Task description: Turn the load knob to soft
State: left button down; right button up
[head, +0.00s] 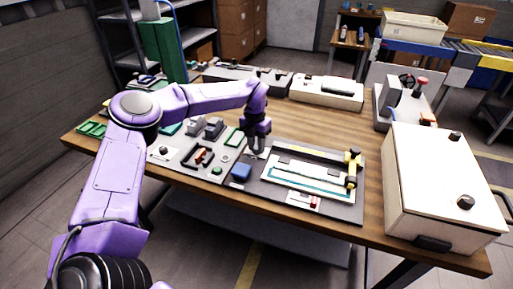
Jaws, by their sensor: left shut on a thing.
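My left arm comes in from the left, and its gripper (257,150) points down at the left edge of a dark board (345,210) on the wooden table. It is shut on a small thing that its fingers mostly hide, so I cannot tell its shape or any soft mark. A black knob (465,202) sits on the white box (430,175) at the right, with a smaller black knob (455,136) further back; no label is readable. I cannot tell which part is the load knob. My right gripper is not in view.
A yellow and black tool (352,167) stands at the board's right. A grey board (186,163) with small parts is at the left. Open wood (330,120) lies behind the dark board.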

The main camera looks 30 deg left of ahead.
aim_at(255, 147)
pick_arm(q)
jog(key=n+b, duration=0.4)
jog(key=n, duration=0.1)
jog(key=shift+f, duration=0.15)
jog(key=shift+n+b, duration=1.45)
jog(key=shift+n, duration=0.55)
jog(key=shift+r, duration=0.2)
jog(key=c, duration=0.8)
grip_release()
jog(key=r, duration=1)
jog(key=shift+s+a+r, duration=0.2)
jog(key=shift+r, duration=0.05)
